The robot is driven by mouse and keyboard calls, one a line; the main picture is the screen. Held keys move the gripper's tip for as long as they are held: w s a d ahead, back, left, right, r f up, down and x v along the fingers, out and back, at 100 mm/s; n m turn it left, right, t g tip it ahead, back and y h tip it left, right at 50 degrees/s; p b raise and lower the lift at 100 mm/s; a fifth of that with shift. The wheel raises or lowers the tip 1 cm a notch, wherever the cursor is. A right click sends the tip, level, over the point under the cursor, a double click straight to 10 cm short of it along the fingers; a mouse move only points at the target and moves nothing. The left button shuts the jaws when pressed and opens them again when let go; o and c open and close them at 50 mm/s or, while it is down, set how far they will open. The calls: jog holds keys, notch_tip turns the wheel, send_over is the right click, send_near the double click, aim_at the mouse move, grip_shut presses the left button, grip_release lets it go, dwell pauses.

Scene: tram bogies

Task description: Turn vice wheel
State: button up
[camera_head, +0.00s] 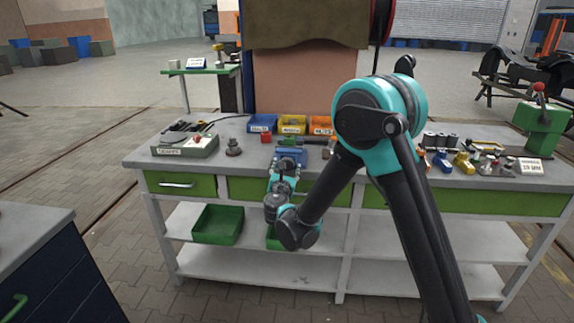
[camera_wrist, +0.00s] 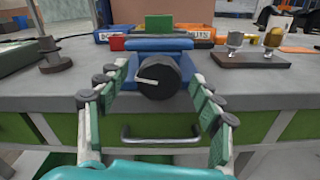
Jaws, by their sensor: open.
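The vice (camera_head: 291,156) is blue and stands at the front edge of the workbench, behind my gripper in the head view. In the wrist view the blue vice body (camera_wrist: 158,44) is ahead, with a green block (camera_wrist: 159,25) on top. Its round dark wheel (camera_wrist: 158,76) faces the camera and has a pale mark pointing left. My gripper (camera_wrist: 158,98) is open, with one finger left and one right of the wheel. I cannot tell whether the fingertips touch the wheel.
The grey workbench (camera_head: 135,160) has green drawers with a handle (camera_wrist: 160,137) below the wheel. A dark round part (camera_head: 233,148) and a tool tray (camera_head: 185,145) stand left. Blue, yellow and orange bins (camera_head: 292,124) stand behind. A dark block with metal fittings (camera_wrist: 251,58) lies right.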

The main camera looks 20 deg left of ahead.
jog(key=shift+x, duration=1.1)
jog(key=c, duration=1.2)
jog(key=shift+o, duration=0.2)
jog(key=m, duration=0.4)
jog(key=shift+d+m, duration=0.1)
jog(key=shift+m, duration=0.2)
jog(key=shift+d+f+m, duration=0.1)
jog(key=shift+f+m, duration=0.05)
jog(key=shift+m, duration=1.95)
